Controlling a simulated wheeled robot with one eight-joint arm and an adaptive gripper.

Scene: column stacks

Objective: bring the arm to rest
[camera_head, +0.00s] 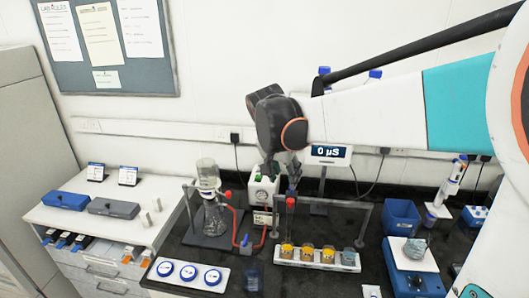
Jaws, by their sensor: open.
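My arm reaches in from the right edge, with a white link, a teal band and a dark wrist. My gripper (282,172) hangs below the wrist, fingers pointing down, over the back of the black bench (325,222). It is open, and I see nothing held between the fingers. Behind and below it stand a white box with green marks (262,192) and a red-topped column (290,203). I cannot tell how close the fingers are to them.
A glass flask (213,218) stands left of the gripper. A white rack (310,264) of yellow-topped and grey cups stands in front. A "0 µS" display (328,154), a blue bin (400,217) and a blue device (412,271) are to the right.

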